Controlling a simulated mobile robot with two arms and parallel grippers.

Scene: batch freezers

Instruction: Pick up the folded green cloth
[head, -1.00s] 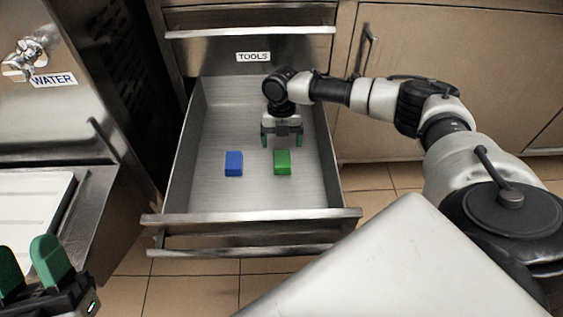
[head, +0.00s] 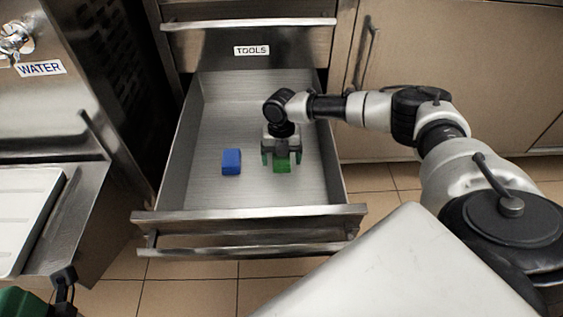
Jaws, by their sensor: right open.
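The folded green cloth (head: 282,167) lies on the floor of the open drawer, right of its middle. My right gripper (head: 281,159) points down over it, with one green-tipped finger on each side of the cloth. Its jaws are open, and the gripper hides the far part of the cloth. I cannot tell whether the fingers touch it.
A folded blue cloth (head: 231,162) lies left of the green one. The steel drawer (head: 250,218) labelled TOOLS has walls on both sides and a front rail. A counter with a white tray (head: 22,205) stands at the left, below a tap labelled WATER.

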